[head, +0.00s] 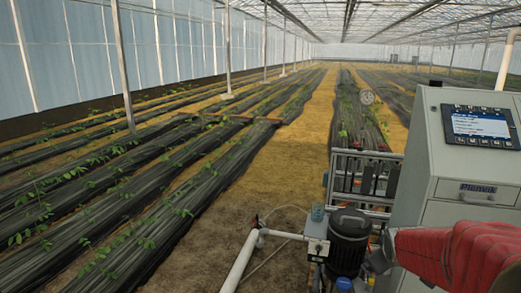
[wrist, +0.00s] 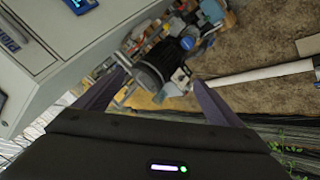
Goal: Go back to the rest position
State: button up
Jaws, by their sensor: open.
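My gripper (wrist: 160,95) shows in the wrist view, with its two dark fingers spread apart and nothing between them. Past the fingers is a dark cylindrical pump motor (wrist: 148,75) with pipes and fittings around it, apart from the fingers. In the head view my red arm reaches in from the lower right, and the end of my gripper is hard to make out there. The pump motor (head: 349,236) stands at the bottom centre-right, just left of my arm.
A grey control cabinet (head: 455,150) with a screen (head: 478,124) stands close on the right. A white pipe (head: 243,262) runs along the ground at the front. A metal frame (head: 362,178) stands behind the pump. Bare soil path (head: 290,165) is clear to the left of it, beside covered plant rows (head: 110,205).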

jog(key=s+a+r+m+g+y, duration=0.1)
jog(key=s+a+r+m, duration=0.1)
jog(key=s+a, duration=0.7)
jog(key=s+a+r+m+g+y, duration=0.1)
jog(key=s+a+r+m+y, duration=0.1)
jog(key=s+a, duration=0.8)
jog(key=s+r, duration=0.1)
jog(key=s, duration=0.7)
jog(key=shift+r+m+g, duration=0.25)
jog(key=shift+m+g, duration=0.05)
jog(key=shift+d, duration=0.1)
jog(key=shift+c, duration=0.4)
